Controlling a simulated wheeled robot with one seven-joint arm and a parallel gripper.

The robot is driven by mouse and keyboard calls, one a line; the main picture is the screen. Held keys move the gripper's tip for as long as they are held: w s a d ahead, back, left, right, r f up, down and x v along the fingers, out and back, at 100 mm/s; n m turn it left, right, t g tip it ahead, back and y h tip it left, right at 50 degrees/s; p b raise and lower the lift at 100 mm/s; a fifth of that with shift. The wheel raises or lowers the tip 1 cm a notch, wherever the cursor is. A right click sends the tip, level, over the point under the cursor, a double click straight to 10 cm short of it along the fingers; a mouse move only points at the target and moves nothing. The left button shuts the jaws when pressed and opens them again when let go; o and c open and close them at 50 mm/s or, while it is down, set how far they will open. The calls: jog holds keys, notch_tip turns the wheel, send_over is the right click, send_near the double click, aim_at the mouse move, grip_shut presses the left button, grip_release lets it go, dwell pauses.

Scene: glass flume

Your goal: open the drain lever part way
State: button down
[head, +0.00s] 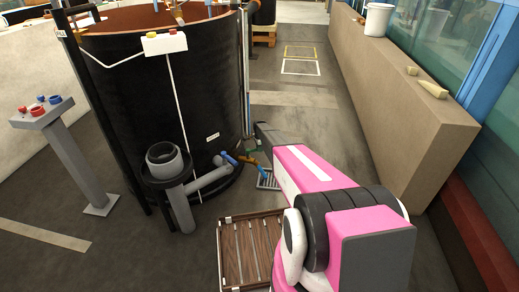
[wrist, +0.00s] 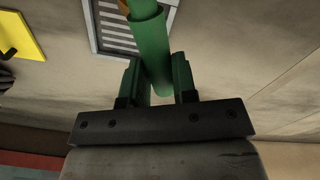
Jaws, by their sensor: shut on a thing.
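The drain lever shows in the wrist view as a thick green bar (wrist: 152,45) running up from between my fingers. My gripper (wrist: 157,80) is shut on this green bar, with one finger on each side of it. In the head view my gripper (head: 254,146) is low beside the black tank (head: 125,85), near a blue pipe piece (head: 229,158). The lever is small there and partly hidden by my pink arm, so its angle is hard to tell.
A floor grate (head: 266,179) lies beside the tank, also in the wrist view (wrist: 108,22). A slatted wooden platform (head: 245,250) is below my arm. A long beige wall (head: 400,105) bounds the right side. A button stand (head: 62,150) is at left.

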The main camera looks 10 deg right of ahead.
jog(key=c, duration=0.9)
grip_release()
jog(key=shift+r, duration=0.1)
notch_tip(320, 180, up, 11)
jog(key=shift+w+f, duration=0.1)
jog(key=shift+f, duration=0.05)
jog(key=s+a+r+n, duration=0.1)
jog(key=s+r+n, duration=0.4)
jog(key=s, duration=1.2)
jog(key=s+a+r+n, duration=0.2)
jog(key=s+r+n, duration=0.4)
jog(key=s, duration=1.1)
jog(key=s+a+r+n, duration=0.1)
jog(key=s+r+n, duration=0.4)
jog(key=s+r, duration=0.7)
jog(key=shift+s+a+n, duration=0.2)
jog(key=shift+s, duration=1.15)
jog(key=shift+s+a+n, duration=0.15)
jog(key=shift+s+n, duration=0.05)
jog(key=shift+s, duration=1.1)
